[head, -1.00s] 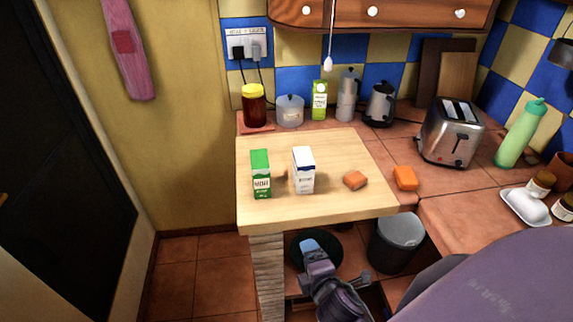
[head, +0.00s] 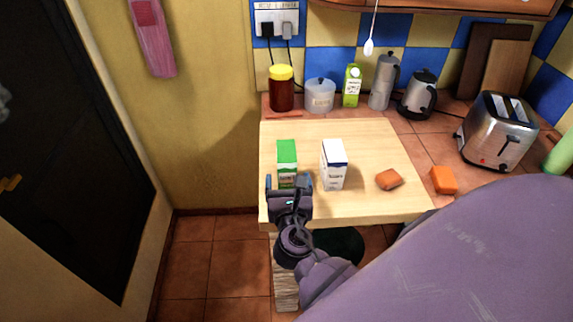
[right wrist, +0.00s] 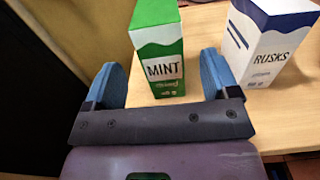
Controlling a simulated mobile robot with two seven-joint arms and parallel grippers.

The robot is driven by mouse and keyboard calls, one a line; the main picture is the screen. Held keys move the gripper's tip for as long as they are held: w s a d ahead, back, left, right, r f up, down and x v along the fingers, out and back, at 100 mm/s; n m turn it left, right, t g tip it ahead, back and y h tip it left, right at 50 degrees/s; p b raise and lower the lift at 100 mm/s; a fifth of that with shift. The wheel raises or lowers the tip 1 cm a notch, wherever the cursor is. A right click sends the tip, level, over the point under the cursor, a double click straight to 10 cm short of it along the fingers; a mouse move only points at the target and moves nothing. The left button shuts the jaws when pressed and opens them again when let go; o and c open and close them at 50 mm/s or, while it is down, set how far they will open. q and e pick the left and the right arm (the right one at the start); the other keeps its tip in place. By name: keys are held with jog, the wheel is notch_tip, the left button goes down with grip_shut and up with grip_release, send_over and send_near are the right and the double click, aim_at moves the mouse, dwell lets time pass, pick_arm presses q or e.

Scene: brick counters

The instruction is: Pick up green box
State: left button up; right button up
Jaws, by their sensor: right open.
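The green box (head: 287,158), a green and white carton, stands upright on the wooden board near its left side. In the right wrist view the green box (right wrist: 160,55) reads "MINT" and stands ahead of my fingers, roughly between them. My right gripper (head: 289,182) is at the board's front edge, just in front of the green box, and hides its lower part. In the right wrist view the right gripper (right wrist: 163,82) has its two blue fingers spread apart with nothing held. My left gripper is not in view.
A white and blue "RUSKS" box (head: 334,165) stands close to the right of the green box. An orange-brown block (head: 389,180) lies farther right on the wooden board (head: 370,140). A jar (head: 281,92), canister (head: 320,96) and toaster (head: 498,130) stand behind and right.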

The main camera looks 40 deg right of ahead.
aim_at(287, 171)
jog(key=shift+x, duration=0.9)
jog(key=x, duration=0.4)
jog(key=shift+w+r+p, duration=0.1)
jog(key=shift+r+p, duration=0.25)
jog(key=shift+r, duration=0.05)
jog(key=shift+w+d, duration=0.2)
jog(key=shift+w, duration=0.1)
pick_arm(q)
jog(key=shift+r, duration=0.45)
